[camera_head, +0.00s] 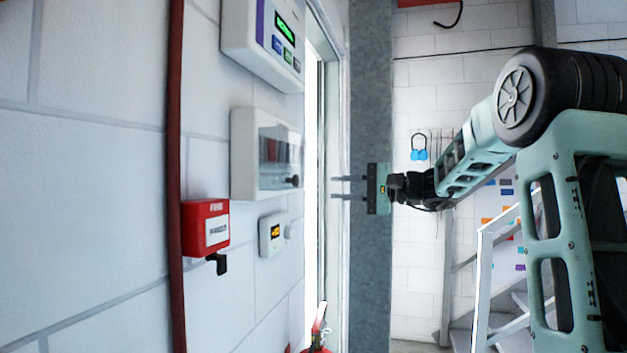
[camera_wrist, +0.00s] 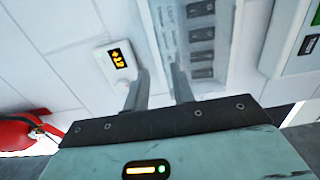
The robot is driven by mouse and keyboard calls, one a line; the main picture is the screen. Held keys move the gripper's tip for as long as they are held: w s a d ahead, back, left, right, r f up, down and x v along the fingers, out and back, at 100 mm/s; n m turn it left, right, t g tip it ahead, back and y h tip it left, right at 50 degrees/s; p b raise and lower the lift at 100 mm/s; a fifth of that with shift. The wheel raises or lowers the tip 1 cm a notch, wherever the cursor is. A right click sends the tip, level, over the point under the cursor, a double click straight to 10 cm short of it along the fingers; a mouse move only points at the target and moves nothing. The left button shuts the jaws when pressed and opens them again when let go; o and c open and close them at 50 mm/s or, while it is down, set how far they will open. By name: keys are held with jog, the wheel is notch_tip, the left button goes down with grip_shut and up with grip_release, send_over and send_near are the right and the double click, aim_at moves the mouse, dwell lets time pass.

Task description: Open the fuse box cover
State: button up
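The fuse box (camera_head: 240,155) is a white housing on the left wall in the head view. Its clear, tinted cover (camera_head: 278,150) looks closed, with a dark knob (camera_head: 293,181) at its lower right. My gripper (camera_head: 333,188) is to the right of the box, its two fingers apart, pointing at the wall with nothing between them. In the wrist view my gripper (camera_wrist: 158,70) is open, and the fuse box (camera_wrist: 200,45) lies beyond the right finger, with a column of dark switches showing. The right finger hides part of the box; I cannot make out the knob there.
A panel with a green display (camera_head: 265,40) is above the box. A small thermostat (camera_head: 271,235) is below it and a red alarm box (camera_head: 206,228) is at lower left. A red extinguisher (camera_head: 318,349) stands low. A grey column (camera_head: 370,270) is behind my gripper.

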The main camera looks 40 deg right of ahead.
aim_at(297, 161)
jog(key=p+x, duration=0.2)
jog(key=x, duration=0.5)
grip_shut()
dwell(1.3)
